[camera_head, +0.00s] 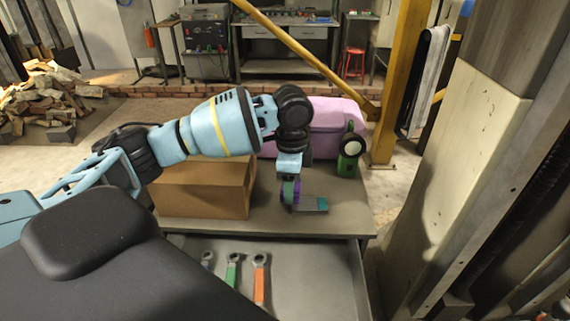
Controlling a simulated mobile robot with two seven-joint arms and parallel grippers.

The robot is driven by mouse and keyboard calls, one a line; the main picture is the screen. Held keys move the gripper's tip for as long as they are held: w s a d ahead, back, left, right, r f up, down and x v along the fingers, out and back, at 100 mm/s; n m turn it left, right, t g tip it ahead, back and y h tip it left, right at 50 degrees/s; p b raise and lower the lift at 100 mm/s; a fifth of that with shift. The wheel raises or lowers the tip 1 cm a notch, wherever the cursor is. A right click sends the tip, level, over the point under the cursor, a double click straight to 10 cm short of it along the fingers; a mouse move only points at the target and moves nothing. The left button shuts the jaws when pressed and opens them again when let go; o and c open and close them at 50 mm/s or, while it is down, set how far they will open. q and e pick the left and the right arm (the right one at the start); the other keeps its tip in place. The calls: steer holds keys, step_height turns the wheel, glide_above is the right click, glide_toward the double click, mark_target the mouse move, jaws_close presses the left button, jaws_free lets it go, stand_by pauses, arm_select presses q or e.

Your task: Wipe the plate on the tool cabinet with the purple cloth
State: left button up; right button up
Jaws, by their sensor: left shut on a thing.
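My left gripper (290,194) reaches down over the grey top of the tool cabinet (345,219). It is shut on the purple cloth (297,188), of which only a small purple part shows between the fingers. A small flat grey piece with a teal end (313,204) lies just right of the fingertips, close to the cabinet top. I cannot tell whether this is the plate; no other plate shows clearly. Whether the cloth touches the surface is hidden by the fingers. My right gripper is not in view.
A cardboard box (203,190) stands left on the cabinet. A pink-purple case (325,122) and a green round-faced device (350,150) stand behind. An open drawer below holds wrenches with green (232,271) and orange (259,280) handles. A post (466,150) rises at right.

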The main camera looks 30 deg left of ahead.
arm_select(q)
steer(key=shift+w+r, duration=0.15)
steer(key=shift+r, duration=0.35)
steer(key=shift+s+r, duration=0.2)
steer(key=shift+r, duration=1.8)
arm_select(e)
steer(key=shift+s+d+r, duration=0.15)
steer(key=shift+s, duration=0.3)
